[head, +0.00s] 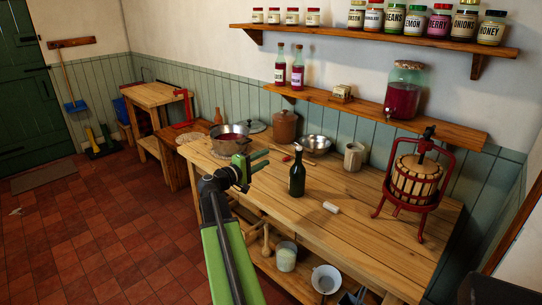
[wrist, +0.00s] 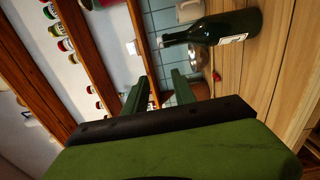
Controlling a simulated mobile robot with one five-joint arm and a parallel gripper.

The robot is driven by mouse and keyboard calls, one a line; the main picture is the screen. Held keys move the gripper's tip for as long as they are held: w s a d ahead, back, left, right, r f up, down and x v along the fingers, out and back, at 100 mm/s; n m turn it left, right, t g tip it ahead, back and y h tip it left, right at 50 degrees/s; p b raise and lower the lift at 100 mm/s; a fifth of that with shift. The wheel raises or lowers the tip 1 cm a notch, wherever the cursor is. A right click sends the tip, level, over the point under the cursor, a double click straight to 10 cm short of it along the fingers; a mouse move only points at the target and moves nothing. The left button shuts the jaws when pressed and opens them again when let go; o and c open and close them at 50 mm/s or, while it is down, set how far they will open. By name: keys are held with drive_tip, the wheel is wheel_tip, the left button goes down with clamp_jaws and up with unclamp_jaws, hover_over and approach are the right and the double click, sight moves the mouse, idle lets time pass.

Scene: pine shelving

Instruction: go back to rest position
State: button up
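My gripper (head: 262,159) is raised over the left part of the wooden workbench (head: 345,225), at the end of my green arm. Its two green fingers are apart with nothing between them, and they also show in the wrist view (wrist: 158,88). A dark bottle (head: 297,173) with a pale top stands upright on the bench, right of my gripper in the head view. The bottle also shows in the wrist view (wrist: 225,27), lying sideways in that turned picture, apart from the fingers.
A metal pot (head: 231,142) with dark red contents, a bowl (head: 314,144), a pale mug (head: 353,157), a white cylinder (head: 331,207) and a red-framed press (head: 414,180) stand or lie on the bench. Shelves (head: 395,120) with jars hang above. The tiled floor (head: 90,235) at left is mostly clear.

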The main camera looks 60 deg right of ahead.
drive_tip(key=shift+a, duration=0.1)
idle(0.4)
drive_tip(key=w+a+n+t+p, duration=0.25)
drive_tip(key=w+a+t, duration=0.25)
drive_tip(key=w+a, duration=0.95)
drive_tip(key=w+a+f+t+y, duration=0.1)
drive_tip(key=w+a+f+y, duration=0.15)
drive_tip(key=a, duration=0.35)
drive_tip(key=w+a+f+t+y, duration=0.1)
drive_tip(key=w+a+f, duration=0.15)
drive_tip(key=a, duration=0.35)
drive_tip(key=s+a+f+y, duration=0.2)
drive_tip(key=a+f+y, duration=0.2)
drive_tip(key=a, duration=0.8)
drive_tip(key=s+a+f+g+y+p, duration=0.1)
drive_tip(key=a+f+y, duration=0.4)
drive_tip(key=a, duration=0.8)
drive_tip(key=s+a+f+g+y, duration=0.1)
drive_tip(key=s+a+f+y, duration=0.3)
drive_tip(key=a, duration=0.8)
drive_tip(key=shift+a+f+y+p, duration=0.35)
drive_tip(key=shift+f+y+p, duration=0.1)
drive_tip(key=shift+f, duration=0.3)
